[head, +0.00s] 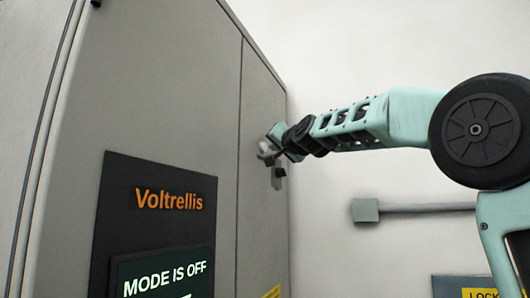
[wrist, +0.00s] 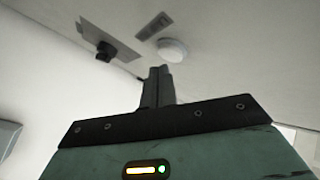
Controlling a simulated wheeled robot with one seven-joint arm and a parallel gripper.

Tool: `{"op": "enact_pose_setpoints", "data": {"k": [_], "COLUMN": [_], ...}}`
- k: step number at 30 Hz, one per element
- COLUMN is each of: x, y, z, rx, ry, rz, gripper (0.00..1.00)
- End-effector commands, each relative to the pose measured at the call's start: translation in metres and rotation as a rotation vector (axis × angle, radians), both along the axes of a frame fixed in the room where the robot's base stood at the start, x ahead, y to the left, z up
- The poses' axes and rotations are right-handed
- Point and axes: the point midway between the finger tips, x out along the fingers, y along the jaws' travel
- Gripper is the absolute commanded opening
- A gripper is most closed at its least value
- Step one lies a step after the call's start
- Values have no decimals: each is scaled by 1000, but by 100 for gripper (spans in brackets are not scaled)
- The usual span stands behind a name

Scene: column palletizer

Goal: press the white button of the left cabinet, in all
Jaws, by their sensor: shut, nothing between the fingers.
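The grey cabinet (head: 170,80) fills the left of the head view. In the wrist view, a round white button (wrist: 172,49) sits on the pale cabinet face, just beyond my fingertips. My gripper (wrist: 160,69) is shut and empty, its two dark fingers together and pointing towards the button's lower left edge. I cannot tell whether the tips touch the button. In the head view my gripper (head: 262,156) is at the far part of the cabinet's side, where the button is not clearly visible.
A dark label strip (wrist: 154,26) is beside the button. A plate with a black knob (wrist: 104,51) is to its left. The cabinet's screen (head: 165,275) reads "MODE IS OFF" under "Voltrellis". A grey wall box with a conduit (head: 366,210) is on the back wall, right of the cabinet.

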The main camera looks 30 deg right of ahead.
Motion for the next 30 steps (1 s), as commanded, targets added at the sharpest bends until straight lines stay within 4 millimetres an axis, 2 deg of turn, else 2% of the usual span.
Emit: {"op": "enact_pose_setpoints", "data": {"k": [13,30], "x": [-4,-39], "y": [-4,-32], "z": [-3,-3], "rx": [0,0], "ry": [0,0], "rz": [-2,-3], "gripper": [0,0]}}
